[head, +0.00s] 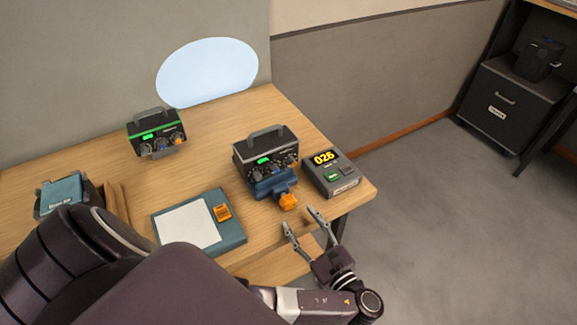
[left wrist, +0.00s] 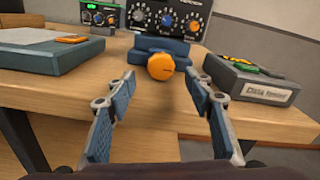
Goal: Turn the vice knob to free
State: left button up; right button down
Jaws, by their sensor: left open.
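The vice knob (head: 288,201) is orange and sits on the front of the blue vice (head: 270,186) near the table's front right edge. It also shows in the left wrist view (left wrist: 160,67), with a dark mark on its face. A black device with dials and a green display (head: 262,152) stands upright at the vice. Whether the jaws press on it I cannot tell. My left gripper (head: 300,218) is open and empty, just in front of the knob and apart from it. In the left wrist view, the knob lies between and beyond the two fingers (left wrist: 165,90). My right gripper is out of view.
A grey box with a yellow 026 display (head: 328,172) stands close to the right of the vice. A green-edged device (head: 156,132) is farther back. The wooden table (head: 210,125) has free room between them.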

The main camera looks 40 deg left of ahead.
aim_at(290, 205)
pick_arm(q)
jog(key=x, duration=0.6)
jog(key=shift+d+r, duration=0.1)
jog(key=shift+d, duration=0.15)
jog(key=shift+c, duration=0.3)
jog(key=c, duration=1.1)
jog(key=shift+n, duration=0.7)
jog(key=o, duration=1.2)
jog(key=shift+c, duration=0.2)
jog(key=v, duration=1.2)
